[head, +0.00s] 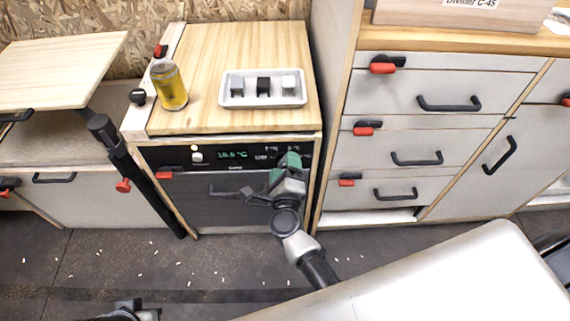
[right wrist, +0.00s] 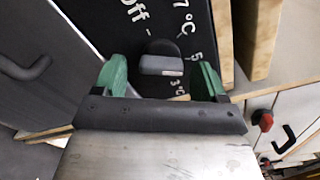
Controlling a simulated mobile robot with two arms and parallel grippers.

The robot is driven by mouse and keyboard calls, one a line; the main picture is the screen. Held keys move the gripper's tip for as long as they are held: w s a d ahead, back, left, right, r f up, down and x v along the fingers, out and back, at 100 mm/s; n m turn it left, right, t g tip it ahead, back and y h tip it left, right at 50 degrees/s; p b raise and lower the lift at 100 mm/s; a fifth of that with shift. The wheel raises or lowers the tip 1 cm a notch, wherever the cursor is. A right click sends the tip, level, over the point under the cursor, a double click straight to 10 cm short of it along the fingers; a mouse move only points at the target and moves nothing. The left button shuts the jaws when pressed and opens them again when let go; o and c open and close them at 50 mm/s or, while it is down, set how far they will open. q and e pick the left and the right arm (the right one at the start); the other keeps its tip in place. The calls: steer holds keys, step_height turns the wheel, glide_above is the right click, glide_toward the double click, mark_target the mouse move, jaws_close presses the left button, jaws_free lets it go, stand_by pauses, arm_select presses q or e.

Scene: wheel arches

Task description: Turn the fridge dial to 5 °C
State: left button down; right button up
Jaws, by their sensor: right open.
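The fridge (head: 222,205) has a dark front under a wooden top. Its black panel has a lit green display (head: 232,155), too small to read surely. My right gripper (head: 290,166) is at the panel's right end. In the right wrist view the dark dial (right wrist: 162,62) shows between the green fingers of this gripper (right wrist: 160,78), which are open, one on each side. I cannot tell whether they touch it. White marks "Off", "7 °C", "5" and "3 °C" are around the dial; its pointer setting is unclear.
A drawer cabinet (head: 420,135) with black handles stands close on the right. A folding table (head: 55,70) is at left.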

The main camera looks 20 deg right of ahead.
steer(key=v, duration=1)
steer(key=shift+p, duration=0.35)
